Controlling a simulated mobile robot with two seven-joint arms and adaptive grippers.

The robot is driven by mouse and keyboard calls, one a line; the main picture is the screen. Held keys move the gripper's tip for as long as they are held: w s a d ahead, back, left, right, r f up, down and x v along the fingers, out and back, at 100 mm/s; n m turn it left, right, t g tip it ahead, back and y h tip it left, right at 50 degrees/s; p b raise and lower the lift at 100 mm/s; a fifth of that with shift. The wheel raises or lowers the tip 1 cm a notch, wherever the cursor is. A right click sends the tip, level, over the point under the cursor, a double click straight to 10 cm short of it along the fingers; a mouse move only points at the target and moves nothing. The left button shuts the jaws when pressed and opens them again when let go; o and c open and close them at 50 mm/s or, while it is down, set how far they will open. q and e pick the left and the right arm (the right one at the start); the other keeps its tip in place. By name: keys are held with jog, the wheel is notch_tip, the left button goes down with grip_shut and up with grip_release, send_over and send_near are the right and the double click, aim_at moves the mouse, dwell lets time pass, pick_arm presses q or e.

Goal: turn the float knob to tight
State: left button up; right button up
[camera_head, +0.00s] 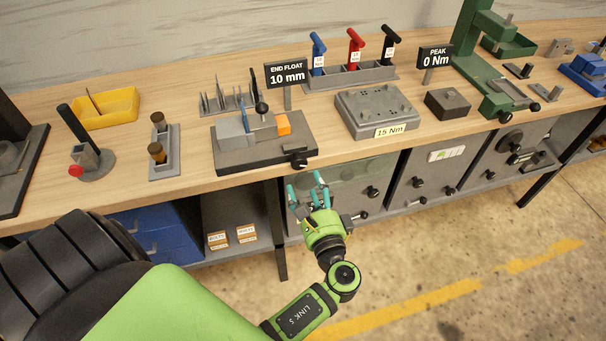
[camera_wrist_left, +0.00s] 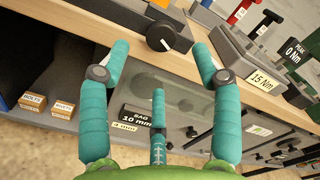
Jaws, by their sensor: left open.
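The float knob (camera_head: 299,161) is a small black knob on the front right of the dark grey END FLOAT fixture (camera_head: 235,158), whose sign (camera_head: 287,74) reads 10 mm. In the left wrist view the knob (camera_wrist_left: 160,36) is a black round dial with a light pointer mark; any tight or loose lettering is too small to read. My left gripper (camera_head: 306,181) is open and empty, just in front of and below the knob, apart from it. In the left wrist view its teal fingers (camera_wrist_left: 160,56) are spread either side of the knob, with a third finger below.
The bench's front edge (camera_head: 210,186) runs behind my fingers. A grey plate (camera_head: 370,128) labelled 15 Nm stands right of the fixture. Below are drawers with black knobs (camera_head: 372,192) and an open shelf with small boxes (camera_head: 246,233). The floor in front is clear.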

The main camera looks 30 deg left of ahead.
pick_arm(q)
jog(key=v, duration=0.6)
jog(key=shift+a, duration=0.1)
jog(key=s+d+f+g+h, duration=0.1)
jog(key=s+f+g+h, duration=0.25)
jog(key=f, duration=1.05)
jog(key=s+d+f+g+h, duration=0.15)
jog(key=s+f+h, duration=0.35)
jog(key=f, duration=1)
jog(key=s+a+f+n+g+h, duration=0.2)
jog(key=s+f+n, duration=0.4)
jog(key=s, duration=0.6)
jog(key=s+a+f+n+g+h, duration=0.2)
jog(key=s+f+n, duration=0.4)
jog(key=s+f, duration=0.3)
jog(key=s+g+h, duration=0.1)
jog(key=s, duration=0.1)
jog(key=shift+s+n+g, duration=0.3)
jog(key=shift+s, duration=0.1)
jog(key=shift+a, duration=0.1)
